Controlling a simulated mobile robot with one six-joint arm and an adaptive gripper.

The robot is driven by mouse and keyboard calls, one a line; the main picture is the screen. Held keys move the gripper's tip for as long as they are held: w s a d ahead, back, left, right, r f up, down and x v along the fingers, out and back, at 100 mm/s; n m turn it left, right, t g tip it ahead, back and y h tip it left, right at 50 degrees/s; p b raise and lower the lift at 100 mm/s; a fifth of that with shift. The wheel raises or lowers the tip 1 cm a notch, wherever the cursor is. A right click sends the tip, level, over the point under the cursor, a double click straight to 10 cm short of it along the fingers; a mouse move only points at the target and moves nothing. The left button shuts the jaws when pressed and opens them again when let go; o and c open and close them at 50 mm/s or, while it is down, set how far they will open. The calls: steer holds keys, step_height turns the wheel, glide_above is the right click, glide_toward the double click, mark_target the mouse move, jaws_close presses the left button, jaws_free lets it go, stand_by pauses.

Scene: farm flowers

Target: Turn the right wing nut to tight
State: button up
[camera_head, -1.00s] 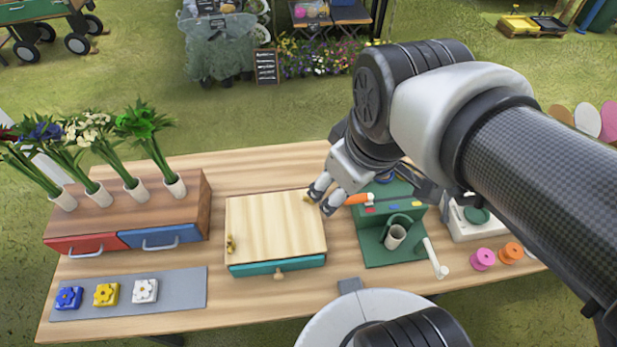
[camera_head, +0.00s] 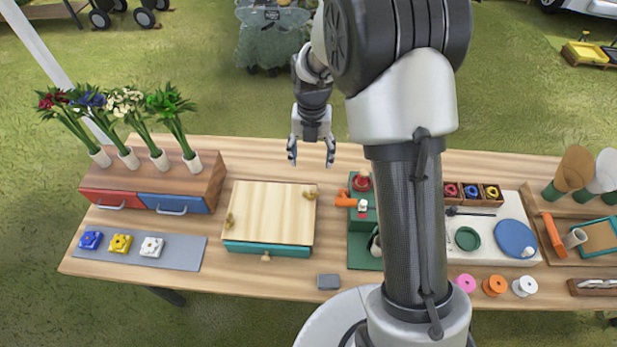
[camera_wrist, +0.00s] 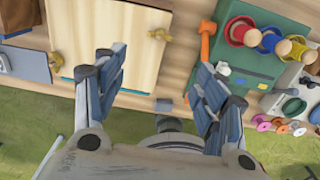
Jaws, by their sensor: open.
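The flower press (camera_head: 270,213), a pale wooden board over a teal base, lies on the table. The right wing nut (camera_head: 309,194), brass-coloured, sits at its far right corner, with wings roughly crosswise; it also shows in the wrist view (camera_wrist: 160,34). The left wing nut (camera_head: 229,220) sits at the near left edge, with wings pointing more front to back. My gripper (camera_head: 311,156) is open and empty, pointing down above and beyond the right wing nut, apart from it. In the wrist view both fingers (camera_wrist: 158,78) stand wide apart.
Right of the press stands a green stand (camera_head: 363,250) with an orange-handled tool (camera_head: 345,200). A drawer box (camera_head: 205,180) with flower vases is at left. A grey mat (camera_head: 190,252) holds flower blocks. Spools and trays lie at right. The table between press and mat is clear.

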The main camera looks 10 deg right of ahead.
mark_target(311, 193)
step_height(311, 193, down, 18)
steer(key=b, duration=0.3)
steer(key=shift+r, duration=0.25)
steer(key=shift+c, duration=0.4)
steer(key=c, duration=1)
